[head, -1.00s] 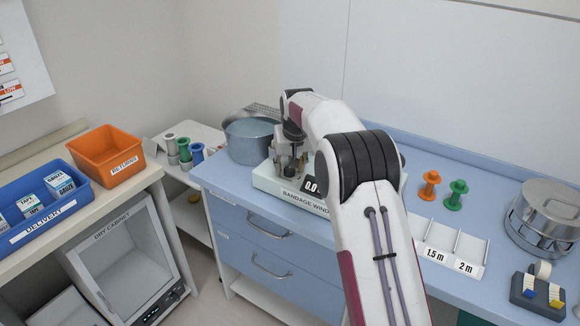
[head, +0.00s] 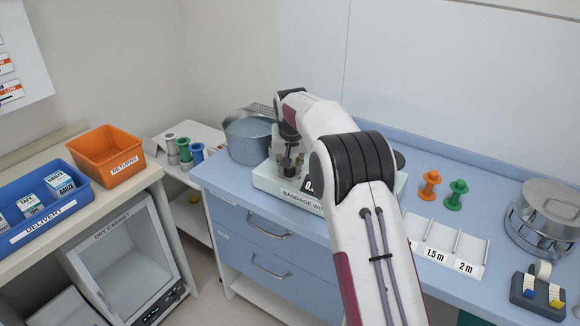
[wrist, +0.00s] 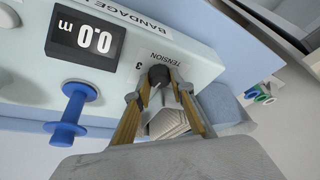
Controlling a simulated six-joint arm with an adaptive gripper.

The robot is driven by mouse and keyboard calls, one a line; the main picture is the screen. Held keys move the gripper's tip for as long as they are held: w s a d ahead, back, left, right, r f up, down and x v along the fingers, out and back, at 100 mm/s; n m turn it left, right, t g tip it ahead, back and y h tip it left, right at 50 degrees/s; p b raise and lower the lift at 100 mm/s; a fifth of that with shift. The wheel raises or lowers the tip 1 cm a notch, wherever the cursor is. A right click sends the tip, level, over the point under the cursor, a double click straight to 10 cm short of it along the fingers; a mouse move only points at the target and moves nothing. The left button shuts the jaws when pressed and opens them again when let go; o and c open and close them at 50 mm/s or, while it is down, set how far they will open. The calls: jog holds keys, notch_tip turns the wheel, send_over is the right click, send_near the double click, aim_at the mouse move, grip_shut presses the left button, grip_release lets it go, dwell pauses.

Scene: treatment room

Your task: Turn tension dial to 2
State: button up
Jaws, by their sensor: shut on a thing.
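The bandage winder (head: 262,183) is a pale machine on the blue counter, partly hidden by my arm in the head view. In the wrist view its panel (wrist: 205,63) carries a black tension dial (wrist: 159,75) under the word TENSION, with a 3 visible to the left of the dial. My gripper (wrist: 160,84) is shut on the dial, one finger on each side. The dial's pointer and its other marks are too hidden to read. In the head view my gripper (head: 291,158) is over the winder and the dial cannot be made out.
The display (wrist: 85,40) reads 0.0 m; a blue spool (wrist: 73,110) stands beside it. Orange (head: 430,186) and green (head: 457,195) spools and a labelled rack (head: 448,245) are to the right.

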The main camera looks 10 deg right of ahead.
jog(key=shift+a+m+h, duration=0.1)
jog(key=shift+m+h, duration=0.3)
jog(key=shift+m, duration=1.1)
jog(key=o, duration=1.1)
jog(key=shift+r, duration=0.1)
jog(key=shift+s+a+r, duration=0.1)
jog(key=shift+s+r, duration=0.1)
jog(key=shift+r, duration=0.25)
jog(key=s+a, duration=0.4)
jog(key=s, duration=0.7)
jog(key=shift+a, duration=0.3)
